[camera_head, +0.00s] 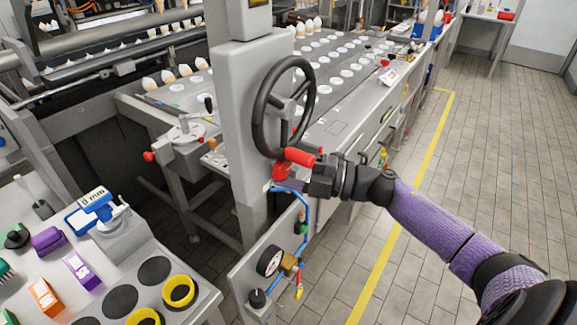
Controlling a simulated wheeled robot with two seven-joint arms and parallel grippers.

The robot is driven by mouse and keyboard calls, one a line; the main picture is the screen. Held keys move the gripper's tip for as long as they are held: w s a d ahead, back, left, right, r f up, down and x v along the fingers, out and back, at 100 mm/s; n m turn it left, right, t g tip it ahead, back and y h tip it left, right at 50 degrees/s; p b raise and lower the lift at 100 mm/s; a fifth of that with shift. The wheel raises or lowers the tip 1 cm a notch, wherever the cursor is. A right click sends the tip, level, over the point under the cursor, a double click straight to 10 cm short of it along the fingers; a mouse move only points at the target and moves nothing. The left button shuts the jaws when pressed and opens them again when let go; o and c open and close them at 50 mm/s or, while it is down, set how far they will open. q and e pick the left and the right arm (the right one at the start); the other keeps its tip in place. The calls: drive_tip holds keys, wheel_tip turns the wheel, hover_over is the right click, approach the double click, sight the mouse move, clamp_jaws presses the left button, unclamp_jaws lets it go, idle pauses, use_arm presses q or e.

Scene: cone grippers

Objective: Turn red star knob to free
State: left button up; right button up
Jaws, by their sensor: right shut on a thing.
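The red star knob (281,172) sits on the grey machine column, just below a black handwheel (261,107). My right gripper (292,184) reaches in from the right with its fingertips at the knob and is shut on it. The fingers partly hide the knob, so its turn position cannot be read. My left gripper is not in view.
Blue hoses and a pressure gauge (270,260) are below the knob. The grey column (232,100) stands directly left of the wheel. A bench with yellow rings (178,291) and coloured blocks is at lower left. Tiled floor with a yellow line (394,235) is free at right.

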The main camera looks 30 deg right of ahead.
drive_tip(key=shift+n, duration=0.8)
drive_tip(key=shift+g+h, duration=0.3)
drive_tip(key=o, duration=1.3)
